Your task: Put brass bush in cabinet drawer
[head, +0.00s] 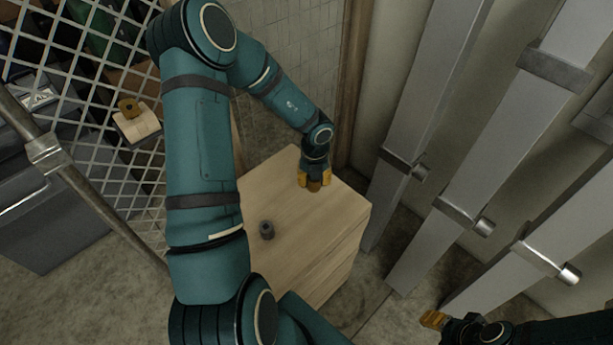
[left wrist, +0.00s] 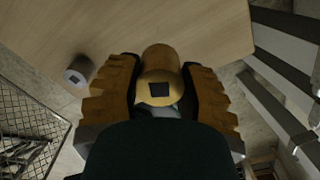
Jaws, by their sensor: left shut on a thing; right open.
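My left gripper (head: 314,180) is shut on a brass bush (left wrist: 160,62), a yellow cylinder with a dark square mark on its end. In the head view the bush is mostly hidden by the fingers, over the far part of the pale wooden cabinet top (head: 300,215). I cannot tell whether the bush touches the top. The cabinet's side face (head: 335,260) shows seam lines; I see no drawer standing out. My right gripper (head: 433,320) is open and empty at the lower right, apart from the cabinet.
A dark grey ring-shaped part (head: 266,230) stands on the cabinet top; it also shows in the left wrist view (left wrist: 78,72). A mesh panel (head: 85,110) is at the left, with a small brass-coloured piece (head: 129,107) on a pale block near it. Metal posts (head: 440,100) line the right wall.

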